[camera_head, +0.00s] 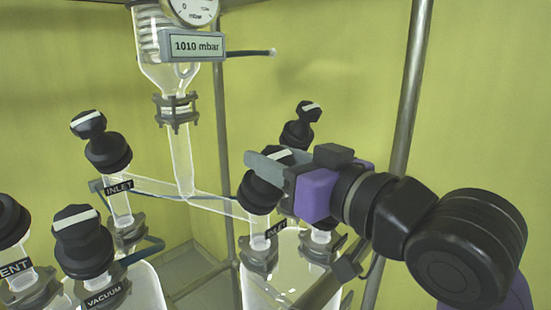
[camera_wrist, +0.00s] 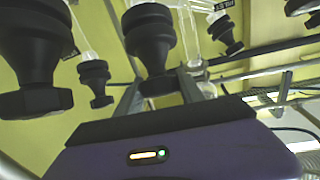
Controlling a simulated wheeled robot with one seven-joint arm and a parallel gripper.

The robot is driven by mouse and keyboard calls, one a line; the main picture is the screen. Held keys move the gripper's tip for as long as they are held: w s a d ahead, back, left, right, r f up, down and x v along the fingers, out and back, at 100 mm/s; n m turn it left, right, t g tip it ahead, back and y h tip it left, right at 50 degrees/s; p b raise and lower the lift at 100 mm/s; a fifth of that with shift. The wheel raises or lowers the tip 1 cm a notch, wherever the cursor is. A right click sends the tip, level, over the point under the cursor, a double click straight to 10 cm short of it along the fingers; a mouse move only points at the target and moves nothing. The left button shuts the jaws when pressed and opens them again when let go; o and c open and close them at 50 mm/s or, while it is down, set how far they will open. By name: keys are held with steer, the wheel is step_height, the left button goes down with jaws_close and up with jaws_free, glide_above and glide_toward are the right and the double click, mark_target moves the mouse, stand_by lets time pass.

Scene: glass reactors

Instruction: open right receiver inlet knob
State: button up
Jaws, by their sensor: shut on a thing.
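The right receiver's inlet knob (camera_head: 259,193) is black with a white stripe on its cap, above the right INLET label (camera_head: 275,235). My gripper (camera_head: 270,163) reaches it from the right, with its grey fingers at the cap. In the wrist view, which shows the knobs upside down, the knob (camera_wrist: 150,38) has its cap end between the two fingers of my gripper (camera_wrist: 158,88). My gripper is shut on this knob. The fingers hide part of the cap, so the exact turn of the stripe is hard to read.
Another black knob (camera_head: 299,128) stands close behind my gripper. The left receiver has an inlet knob (camera_head: 108,151) and a vacuum knob (camera_head: 83,245). A metal post (camera_head: 408,90) rises behind my arm. A gauge shows 1010 mbar on its display (camera_head: 192,46).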

steer(key=shift+f+n+g+y+b, duration=0.1)
steer(key=shift+n+g+y+b, duration=0.25)
steer(key=shift+n+b, duration=0.2)
steer(key=n+g+y+b, duration=0.2)
steer(key=n+g+b, duration=0.1)
steer(key=shift+f+n, duration=0.1)
steer(key=shift+n, duration=0.25)
steer(key=n+g+y+b, duration=0.1)
steer(key=n+g, duration=0.2)
steer(key=n+g+b, duration=0.2)
steer(key=n+g, duration=0.1)
steer(key=shift+r+y, duration=0.2)
steer(key=shift+y, duration=0.15)
steer(key=n+g, duration=0.1)
steer(key=n+g+p, duration=0.1)
steer(key=n+g, duration=0.1)
steer(key=n+g+h, duration=0.1)
steer(key=n+g, duration=0.1)
steer(key=shift+s+a+r, duration=0.1)
steer(key=shift+s+r, duration=0.05)
steer(key=shift+r, duration=0.1)
steer(key=n+g+h+p, duration=0.1)
steer(key=n+g, duration=0.1)
steer(key=shift+n+p, duration=0.3)
steer(key=shift+p, duration=0.1)
steer(key=shift+f+n+g+h+p, duration=0.15)
steer(key=shift+n+g+h+p, duration=0.25)
steer(key=shift+n+g+h, duration=0.15)
steer(key=shift+f+n, duration=0.15)
steer(key=shift+n, duration=0.2)
